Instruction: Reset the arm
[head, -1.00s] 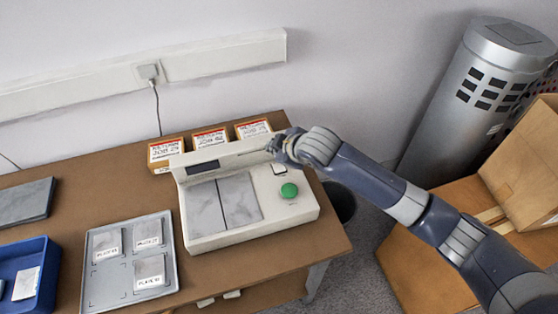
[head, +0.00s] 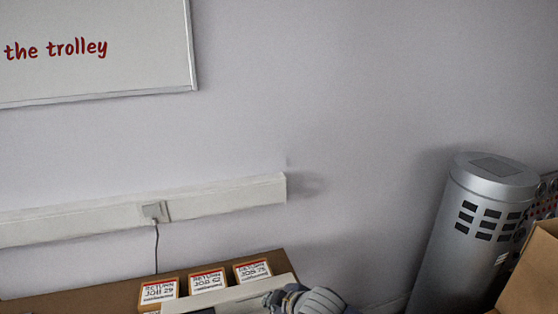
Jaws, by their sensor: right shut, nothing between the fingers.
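My right gripper (head: 277,299) is at the bottom edge of the head view, over the back part of the white calibration device (head: 238,297). Its fingers are small here and show nothing held between them; it is shut. Only the top edge of the device shows. Its plates and green button are out of the picture. My left gripper is not in view.
Three boxes with return job labels, at left (head: 159,290), middle (head: 207,281) and right (head: 252,270), stand along the back of the brown table (head: 85,295). A grey metal cylinder (head: 465,215) and a cardboard box (head: 535,275) stand at right. A whiteboard (head: 120,75) hangs upper left.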

